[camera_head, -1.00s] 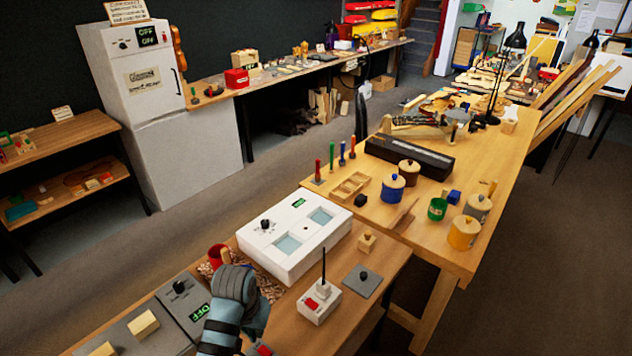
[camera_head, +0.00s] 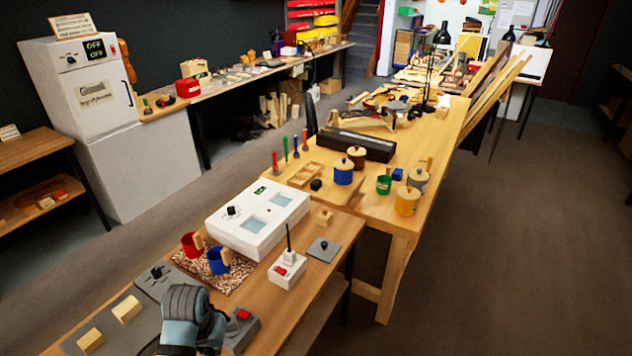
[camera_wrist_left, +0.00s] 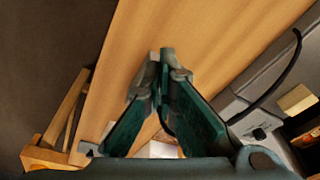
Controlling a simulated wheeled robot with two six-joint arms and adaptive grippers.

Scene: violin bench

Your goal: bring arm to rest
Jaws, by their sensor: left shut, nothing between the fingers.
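My left gripper (camera_wrist_left: 162,62) shows in the left wrist view with its two green fingers closed together at the tips. Nothing is held between them. It hangs above a bare stretch of wooden surface (camera_wrist_left: 200,30). In the head view, a rounded grey and blue part of my arm (camera_head: 190,318) shows at the bottom left, over the near bench (camera_head: 290,315). The fingers cannot be made out there. My right gripper is in neither view.
Near my arm are a grey box with a red button (camera_head: 242,328), a grey panel with light blocks (camera_head: 110,318), a blue mug (camera_head: 219,261), a red mug (camera_head: 192,244) and a white two-window device (camera_head: 258,218). Open floor (camera_head: 520,250) lies to the right.

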